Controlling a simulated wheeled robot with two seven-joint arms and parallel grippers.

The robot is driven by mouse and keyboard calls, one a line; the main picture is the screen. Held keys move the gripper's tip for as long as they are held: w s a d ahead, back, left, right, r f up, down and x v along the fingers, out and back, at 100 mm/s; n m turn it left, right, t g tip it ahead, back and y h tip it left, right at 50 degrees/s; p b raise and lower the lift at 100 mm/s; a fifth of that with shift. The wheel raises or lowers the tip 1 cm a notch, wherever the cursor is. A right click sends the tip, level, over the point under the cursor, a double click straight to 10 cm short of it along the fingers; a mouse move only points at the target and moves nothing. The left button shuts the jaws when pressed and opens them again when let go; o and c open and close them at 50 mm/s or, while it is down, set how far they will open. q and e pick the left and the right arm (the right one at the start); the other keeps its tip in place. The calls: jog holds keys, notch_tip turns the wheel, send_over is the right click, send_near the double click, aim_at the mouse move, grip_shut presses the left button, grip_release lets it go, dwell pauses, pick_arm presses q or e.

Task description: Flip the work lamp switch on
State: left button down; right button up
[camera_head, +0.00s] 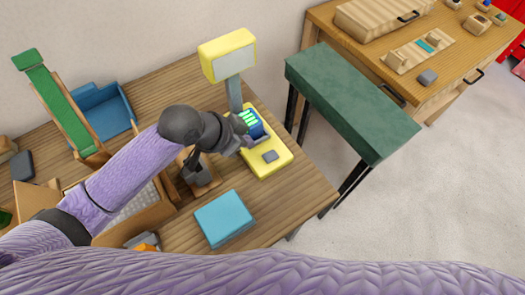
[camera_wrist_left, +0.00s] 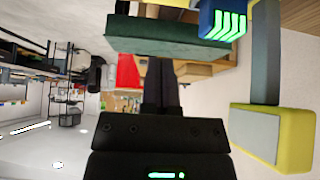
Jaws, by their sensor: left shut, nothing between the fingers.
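The yellow work lamp stands near the table's right edge, with a grey post, a yellow head (camera_head: 228,54) with a pale panel, and a yellow base (camera_head: 272,168). A blue block with bright green stripes (camera_head: 252,122) is on the base, beside a small grey square (camera_head: 270,156). I cannot tell which part is the switch. My left gripper (camera_head: 243,141) is shut and empty, close over the base's left side; contact is unclear. In the left wrist view the lamp head (camera_wrist_left: 290,138) and striped block (camera_wrist_left: 222,20) are right of the gripper. My right gripper is out of view.
A light blue block (camera_head: 224,218) lies in front of the lamp. Wooden boxes, a blue bin (camera_head: 103,110) and a green-topped ramp (camera_head: 58,105) crowd the left.

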pick_arm(q)
jog(key=b, duration=0.3)
send_over(270, 157)
jog(key=a, duration=0.1)
jog(key=f, duration=0.7)
jog(key=shift+s+f, duration=0.35)
jog(key=shift+f, duration=0.05)
notch_tip(270, 157, down, 3)
jog(key=shift+s+a+r+b, duration=0.1)
jog(key=shift+a+r+b, duration=0.1)
jog(key=shift+b, duration=0.25)
jog(key=shift+f, duration=0.5)
jog(key=shift+s+a, duration=0.1)
